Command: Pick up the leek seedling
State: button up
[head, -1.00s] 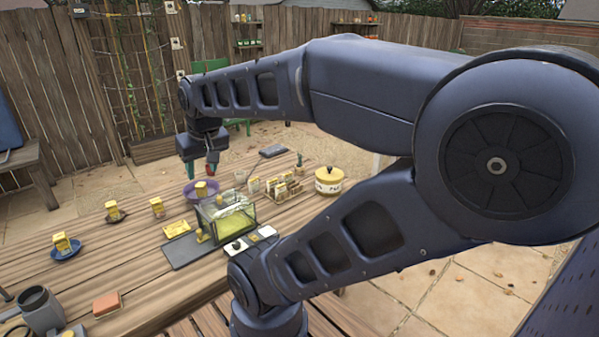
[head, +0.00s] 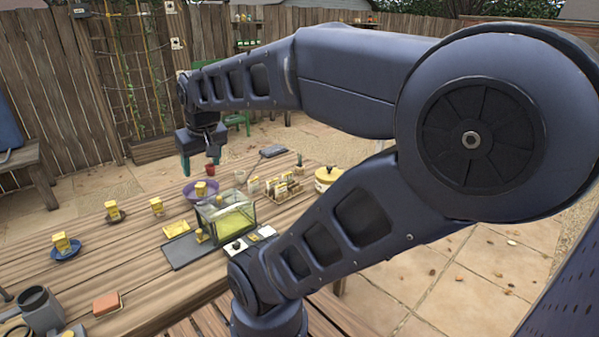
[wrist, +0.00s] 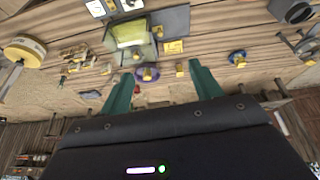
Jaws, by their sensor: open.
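I cannot make out a leek seedling for certain in either view. A small dark upright thing (head: 299,161) stands at the back right of the wooden table, too small to identify. My gripper (head: 201,166) is open and empty, above the far side of the table near the purple bowl (head: 188,190) and a small red cup (head: 210,170). In the wrist view, my gripper (wrist: 160,71) has its two green fingers spread wide, with the purple bowl showing between them beyond the tips.
A glass box (head: 226,217) stands mid-table by a dark tray (head: 186,253). A rack of packets (head: 283,190) and a round yellow tin (head: 325,179) stand to the right.

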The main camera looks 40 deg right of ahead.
jog(key=w+d+r+n+g+h, duration=0.1)
jog(key=w+d+n, duration=0.1)
jog(key=w+d, duration=0.45)
jog(key=w+d+r+n, duration=0.1)
jog(key=w+d+r, duration=0.15)
jog(key=w, duration=0.65)
jog(key=w+d+f+n+g+h, duration=0.1)
jog(key=w+d+f+n, duration=0.15)
jog(key=w+d, duration=0.45)
jog(key=w+d+f+n+h, duration=0.1)
jog(key=w+d+f+n, duration=0.15)
jog(key=w+d, duration=0.5)
jog(key=n+g+h, duration=0.1)
jog(key=n+g, duration=0.3)
jog(key=n, duration=0.3)
send_over(299, 166)
jog(key=a, duration=0.4)
notch_tip(299, 166, down, 27)
jog(key=x, duration=0.4)
jog(key=w+x, duration=0.1)
jog(key=x, duration=0.1)
jog(key=shift+d+f, duration=0.15)
jog(key=shift+d, duration=0.1)
jog(key=shift+x, duration=2.6)
jog(key=shift+w, duration=0.15)
